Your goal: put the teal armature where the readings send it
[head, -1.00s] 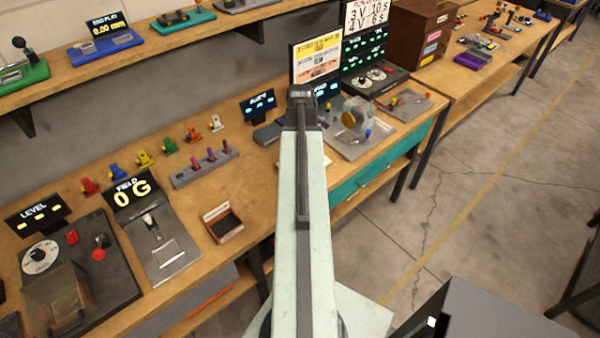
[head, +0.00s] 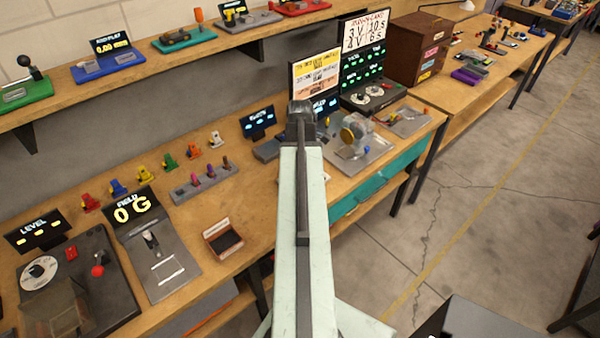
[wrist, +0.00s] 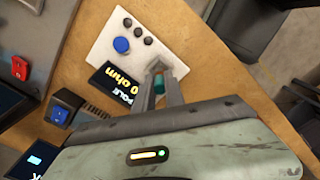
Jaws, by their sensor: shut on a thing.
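In the wrist view my gripper (wrist: 162,80) is shut on the teal armature (wrist: 159,86), of which only a small teal part shows between the fingers. It is over or close beside a white panel (wrist: 110,62) with a large blue button (wrist: 121,45) and several small dark round parts. Whether the armature touches the panel, I cannot tell. In the head view my arm hides the gripper and armature. The field display (head: 133,207) reads "0 G".
A sign with yellow, white and orange bands (head: 317,77) stands behind my arm, beside a panel of green readings (head: 363,66). A metal plate with a round brass-coloured part (head: 350,132) is to the right. A small open box (head: 223,241) lies on the bench at left.

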